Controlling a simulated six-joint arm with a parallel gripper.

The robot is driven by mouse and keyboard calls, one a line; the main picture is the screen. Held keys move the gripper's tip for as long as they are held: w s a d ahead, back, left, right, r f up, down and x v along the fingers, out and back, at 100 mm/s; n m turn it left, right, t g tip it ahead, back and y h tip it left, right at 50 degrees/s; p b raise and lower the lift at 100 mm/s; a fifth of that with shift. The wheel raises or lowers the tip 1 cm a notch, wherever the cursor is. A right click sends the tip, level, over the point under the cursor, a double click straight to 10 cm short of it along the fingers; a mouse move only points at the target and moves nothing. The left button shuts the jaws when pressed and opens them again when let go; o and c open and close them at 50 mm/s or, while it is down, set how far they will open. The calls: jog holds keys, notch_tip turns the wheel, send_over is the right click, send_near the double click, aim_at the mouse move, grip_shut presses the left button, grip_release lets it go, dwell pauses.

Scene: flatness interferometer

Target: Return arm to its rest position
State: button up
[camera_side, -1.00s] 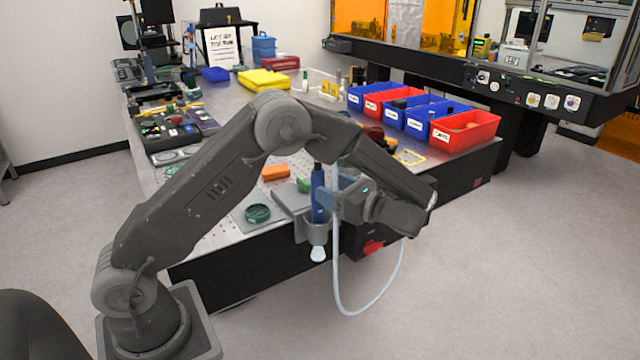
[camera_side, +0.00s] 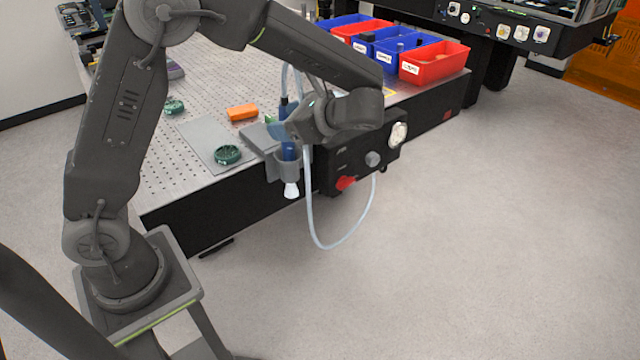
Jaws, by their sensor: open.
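My gripper (camera_side: 281,130) is open at the front edge of the perforated table, beside the upper part of a blue pen-like tool. One bluish finger shows; the rest is hidden behind my wrist. The blue tool (camera_side: 288,152) stands upright in a grey holder (camera_side: 284,169) at the table edge, with its white cup tip (camera_side: 291,190) hanging below. I cannot tell whether the fingers touch the tool. My upper arm stands steeply, and my forearm slopes down to the right.
A clear hose (camera_side: 311,220) loops down below a black box (camera_side: 350,163) with a red knob. A green ring (camera_side: 228,154) and an orange block (camera_side: 242,112) lie on the table (camera_side: 190,85). Blue and red bins (camera_side: 435,65) stand behind. Floor at right is clear.

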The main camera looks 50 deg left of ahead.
jog(key=s+d+r+n+t+h, duration=0.2)
jog(key=s+d+n+t+h, duration=0.2)
jog(key=s, duration=0.4)
jog(key=s+d+r+n+t+h, duration=0.3)
jog(key=s+n+t+h, duration=0.3)
jog(key=s+n+h, duration=0.2)
jog(key=shift+d+r+h, duration=0.15)
jog(key=shift+d+h, duration=0.15)
jog(key=shift+d, duration=0.45)
dwell(0.4)
